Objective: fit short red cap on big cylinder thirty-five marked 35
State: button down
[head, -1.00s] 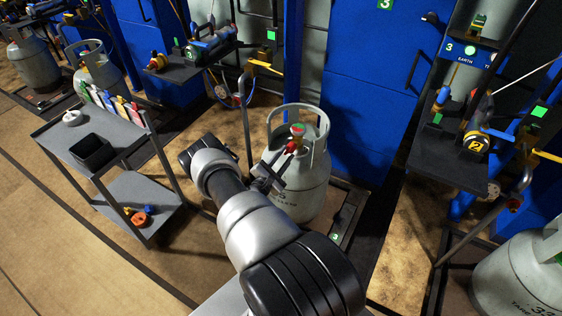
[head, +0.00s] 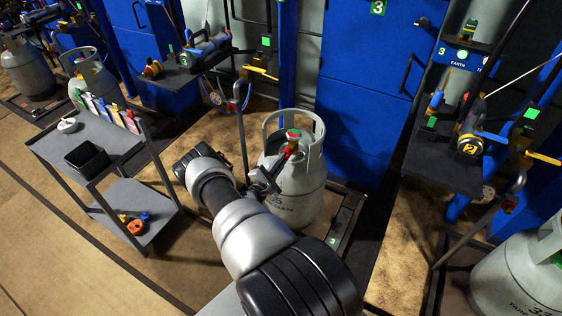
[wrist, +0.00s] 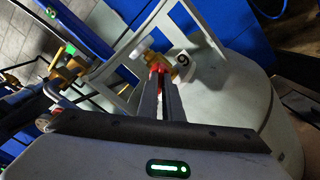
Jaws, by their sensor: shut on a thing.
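The big grey cylinder (head: 292,205) stands upright behind my arm, with an open collar around its valve (head: 293,134). Its number cannot be read here. My gripper (head: 286,154) reaches to the collar opening from the left front. It is shut on the short red cap (head: 288,150), close to the valve. I cannot tell whether the cap touches the valve outlet.
A shelf with yellow-labelled gear (head: 440,170) and another cylinder (head: 520,275) are at the right. A blue cabinet (head: 365,100) stands behind the cylinder.

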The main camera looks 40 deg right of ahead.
jog(key=shift+m, duration=0.5)
jog(key=shift+m, duration=1.1)
jog(key=c, duration=1.8)
grip_release()
jog(key=p+v, duration=0.4)
jog(key=v, duration=1.3)
jog(key=shift+a+r, duration=0.1)
jog(key=shift+a, duration=0.15)
